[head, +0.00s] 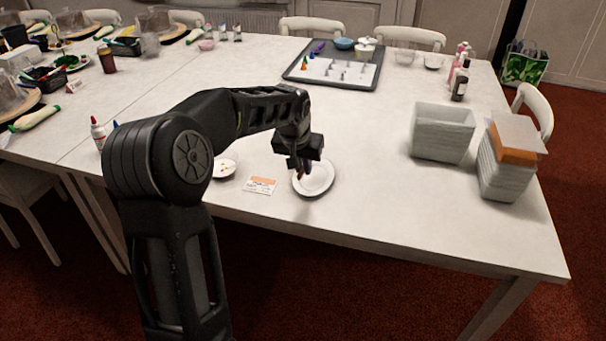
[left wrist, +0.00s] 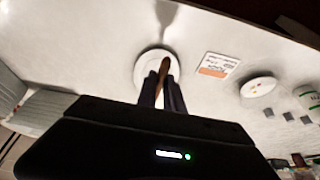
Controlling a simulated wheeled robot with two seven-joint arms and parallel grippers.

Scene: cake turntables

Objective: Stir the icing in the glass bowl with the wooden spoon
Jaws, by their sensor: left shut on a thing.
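My left gripper (head: 303,172) is over a round white vessel (head: 321,182) near the table's front edge. This seems to be the bowl with icing; at this size I cannot tell glass from icing. In the left wrist view, the fingers (left wrist: 162,92) are shut on a brown wooden stick, the spoon (left wrist: 164,66), which points toward the white vessel (left wrist: 142,70). The spoon's lower end is hard to make out, so I cannot tell whether it touches the icing. My right gripper is not in view.
A printed card (head: 260,185) and a small white dish (head: 225,168) with orange bits lie left of the vessel. A grey bin (head: 443,133) and a stack of grey containers (head: 504,172) stand at right. A dark tray (head: 335,65) is farther back. The table's middle is clear.

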